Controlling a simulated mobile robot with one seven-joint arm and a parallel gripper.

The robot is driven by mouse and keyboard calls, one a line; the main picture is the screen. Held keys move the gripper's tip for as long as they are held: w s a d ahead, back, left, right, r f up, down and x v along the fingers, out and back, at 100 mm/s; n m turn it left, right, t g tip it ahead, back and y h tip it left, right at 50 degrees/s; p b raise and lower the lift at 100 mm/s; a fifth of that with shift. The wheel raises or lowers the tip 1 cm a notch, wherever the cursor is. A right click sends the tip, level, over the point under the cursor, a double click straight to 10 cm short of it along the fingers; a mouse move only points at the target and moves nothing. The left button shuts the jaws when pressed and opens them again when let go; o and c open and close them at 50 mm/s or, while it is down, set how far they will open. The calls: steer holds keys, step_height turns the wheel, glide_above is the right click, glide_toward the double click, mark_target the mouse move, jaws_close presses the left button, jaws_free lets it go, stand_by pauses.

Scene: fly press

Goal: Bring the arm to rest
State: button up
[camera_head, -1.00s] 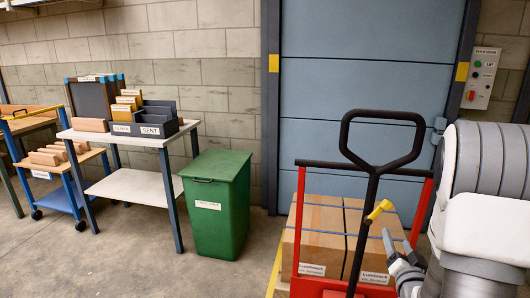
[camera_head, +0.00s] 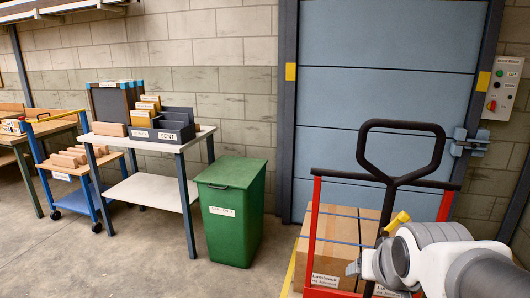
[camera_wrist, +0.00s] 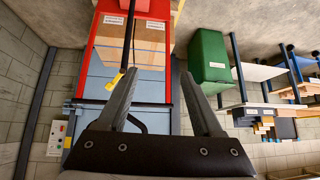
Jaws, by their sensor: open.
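My arm shows at the lower right in the head view, its white and grey links in front of the red pallet truck. My gripper (camera_wrist: 158,92) shows in the wrist view with its two grey fingers spread wide apart. Nothing is between the fingertips. In the head view the gripper end (camera_head: 356,268) is mostly hidden by my arm; only a small grey part shows beside the cardboard boxes.
The red pallet truck (camera_head: 313,232) with its black handle (camera_head: 366,148) carries cardboard boxes (camera_head: 335,240) close to my arm. A green bin (camera_head: 230,225), a white table (camera_head: 150,190) and a blue trolley (camera_head: 75,200) stand left. A blue shutter door (camera_head: 385,85) is behind. Floor at front left is clear.

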steer(key=s+a+r+n+g+y, duration=0.15)
steer(key=s+a, duration=0.25)
steer(key=s, duration=0.5)
step_height(320, 180, up, 13)
steer(key=p, duration=1.3)
steer(key=shift+s+a+n+g+p, duration=0.15)
steer(key=shift+s+n+g+p, duration=0.2)
steer(key=shift+s+g, duration=0.1)
steer(key=shift+w, duration=0.1)
